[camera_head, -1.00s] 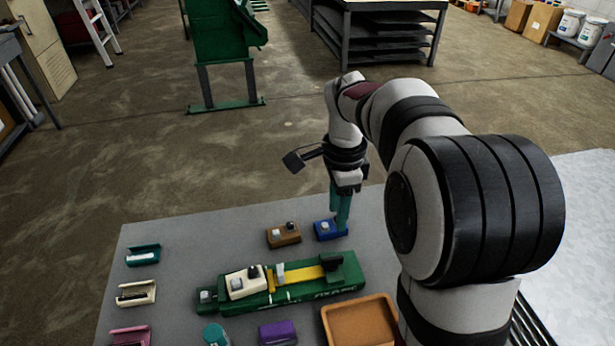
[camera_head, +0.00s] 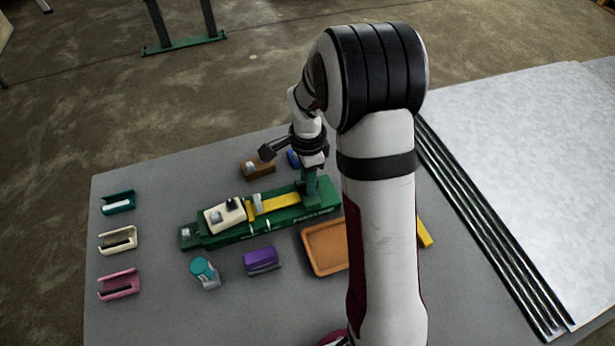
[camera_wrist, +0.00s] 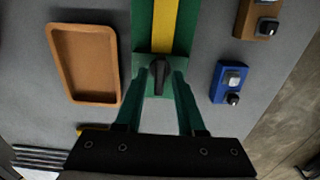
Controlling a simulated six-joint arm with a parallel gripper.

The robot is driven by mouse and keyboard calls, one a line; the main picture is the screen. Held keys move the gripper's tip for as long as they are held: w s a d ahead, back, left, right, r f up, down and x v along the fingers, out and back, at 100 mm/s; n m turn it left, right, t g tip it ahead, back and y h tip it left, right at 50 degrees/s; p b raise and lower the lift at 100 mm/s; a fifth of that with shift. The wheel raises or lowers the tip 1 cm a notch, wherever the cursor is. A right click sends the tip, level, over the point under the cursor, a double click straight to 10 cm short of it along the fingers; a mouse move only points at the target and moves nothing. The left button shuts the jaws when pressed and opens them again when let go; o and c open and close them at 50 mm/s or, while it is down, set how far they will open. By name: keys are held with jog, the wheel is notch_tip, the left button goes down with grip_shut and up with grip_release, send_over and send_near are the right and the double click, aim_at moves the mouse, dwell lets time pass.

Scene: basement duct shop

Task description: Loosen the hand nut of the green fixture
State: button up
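The green fixture (camera_head: 287,217) lies on the grey table, with a yellow strip and a cream block (camera_head: 225,214) on it. In the wrist view, its black hand nut (camera_wrist: 158,77) sits at the near end of the yellow strip on the green body (camera_wrist: 143,68). My gripper (camera_wrist: 160,75) is open, with one green finger on each side of the hand nut; I cannot tell whether they touch it. In the head view my gripper (camera_head: 311,192) points down at the fixture's right end and hides the nut.
An orange tray (camera_head: 310,251) lies in front of the fixture's right part, beside my arm. Blue (camera_wrist: 218,90) and brown (camera_head: 258,167) blocks lie behind it. Purple (camera_head: 262,260) and teal (camera_head: 205,271) pieces lie in front. Several small holders line the left.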

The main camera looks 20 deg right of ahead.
grip_shut()
jog(key=n, duration=0.4)
jog(key=shift+n, duration=0.3)
jog(key=n, duration=0.4)
jog(key=shift+n, duration=0.3)
jog(key=n, duration=0.4)
jog(key=shift+n, duration=2.3)
